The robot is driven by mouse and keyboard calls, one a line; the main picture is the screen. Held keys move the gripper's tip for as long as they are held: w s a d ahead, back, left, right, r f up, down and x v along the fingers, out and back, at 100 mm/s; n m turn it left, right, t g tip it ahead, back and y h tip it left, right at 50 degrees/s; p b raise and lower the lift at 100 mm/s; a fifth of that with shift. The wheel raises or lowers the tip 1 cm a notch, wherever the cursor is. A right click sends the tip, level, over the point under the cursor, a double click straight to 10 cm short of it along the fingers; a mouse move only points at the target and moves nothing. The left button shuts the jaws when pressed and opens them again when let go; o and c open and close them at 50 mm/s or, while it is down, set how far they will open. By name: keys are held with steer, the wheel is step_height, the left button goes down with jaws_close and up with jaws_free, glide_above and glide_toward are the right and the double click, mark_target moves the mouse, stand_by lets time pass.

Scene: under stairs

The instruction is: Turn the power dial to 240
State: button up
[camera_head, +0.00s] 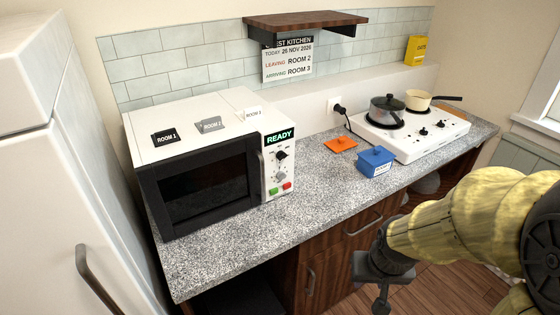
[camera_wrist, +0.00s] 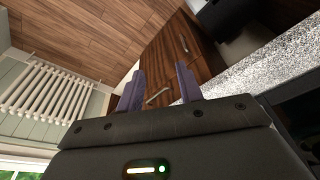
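The microwave (camera_head: 205,176) stands on the left of the counter, with its dark door shut. Its control panel is on the right of its front, under a display reading READY (camera_head: 280,136). A dark dial (camera_head: 281,155) sits just below the display, with a paler knob (camera_head: 281,176) beneath it. The dial markings are too small to read. My gripper (camera_head: 381,293) hangs in front of the cabinets, below the counter edge and well right of the microwave. In the wrist view my gripper (camera_wrist: 160,90) has its two fingers apart, with nothing between them.
A blue container (camera_head: 376,162) and an orange lid (camera_head: 340,145) lie right of the microwave. A white hob (camera_head: 420,132) holds a lidded pot (camera_head: 387,110) and a cream pan (camera_head: 417,100). A wooden shelf (camera_head: 305,20) overhangs the back. The counter front (camera_head: 250,225) is clear.

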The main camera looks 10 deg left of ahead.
steer(key=shift+o, duration=1.4)
steer(key=shift+w, duration=0.15)
steer(key=w+a+n+t+y, duration=0.2)
steer(key=w+n+t, duration=0.45)
steer(key=w, duration=0.85)
steer(key=w+a+r+n+t+y+b, duration=0.1)
steer(key=w+a+r+n+t+y, duration=0.4)
steer(key=a+n+y, duration=0.2)
steer(key=shift+a+y, duration=0.85)
steer(key=shift+y, duration=0.05)
steer(key=shift+w, duration=0.2)
